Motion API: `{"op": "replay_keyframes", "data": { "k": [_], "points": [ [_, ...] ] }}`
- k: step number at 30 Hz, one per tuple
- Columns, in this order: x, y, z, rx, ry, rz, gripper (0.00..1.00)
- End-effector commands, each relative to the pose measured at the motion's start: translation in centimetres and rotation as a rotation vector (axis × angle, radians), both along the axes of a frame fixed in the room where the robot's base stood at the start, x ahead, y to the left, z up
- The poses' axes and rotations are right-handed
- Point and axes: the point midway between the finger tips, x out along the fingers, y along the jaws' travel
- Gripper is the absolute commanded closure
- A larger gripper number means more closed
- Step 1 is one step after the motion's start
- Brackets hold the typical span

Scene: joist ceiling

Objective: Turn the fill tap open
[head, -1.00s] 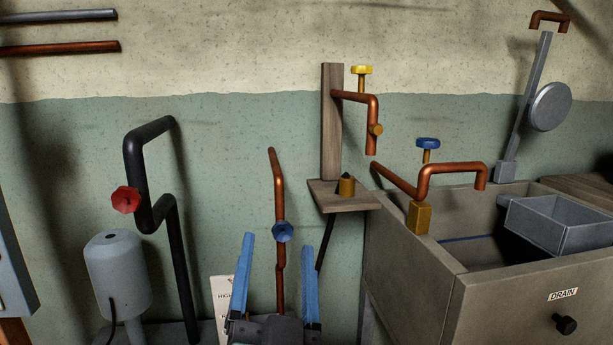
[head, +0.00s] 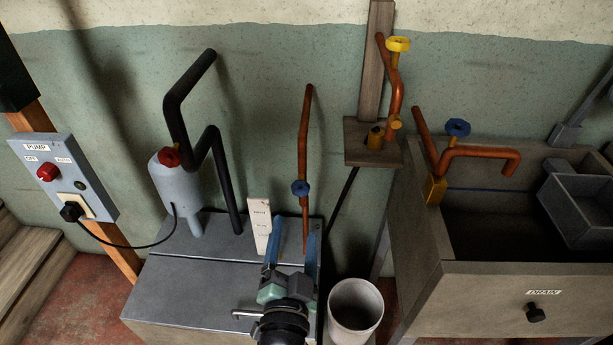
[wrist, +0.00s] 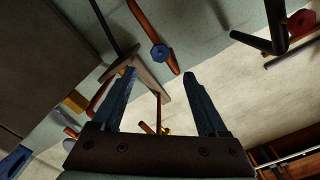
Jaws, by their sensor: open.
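No tap carries a readable "fill" label, so I cannot tell which is the fill tap. A blue handwheel (head: 300,188) sits on an upright copper pipe (head: 304,125); it also shows in the wrist view (wrist: 160,53). A yellow handwheel (head: 398,44) tops a copper pipe on a wooden board. Another blue handwheel (head: 457,127) is on the trough's copper spout. A red handwheel (head: 169,157) is on the black pipe. My gripper (head: 292,240) is open and empty, below the middle blue handwheel in the head view. Its fingers (wrist: 160,76) frame the handwheel's lower side without touching it.
A grey tank box (head: 190,275) carries the pump cylinder (head: 178,195) and a white notice (head: 260,222). A pump switch panel (head: 62,178) is at left. A pale bucket (head: 355,308) stands right of my gripper. The drain trough (head: 500,280) fills the right side.

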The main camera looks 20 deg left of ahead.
Motion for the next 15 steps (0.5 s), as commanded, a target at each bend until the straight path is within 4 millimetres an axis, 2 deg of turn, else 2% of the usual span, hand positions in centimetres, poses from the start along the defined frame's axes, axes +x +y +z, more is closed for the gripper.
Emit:
{"op": "replay_keyframes", "data": {
  "k": [15],
  "points": [
    [8.5, 2.4, 0.1, 0.0, -0.003, -0.001, 0.24]
  ]
}}
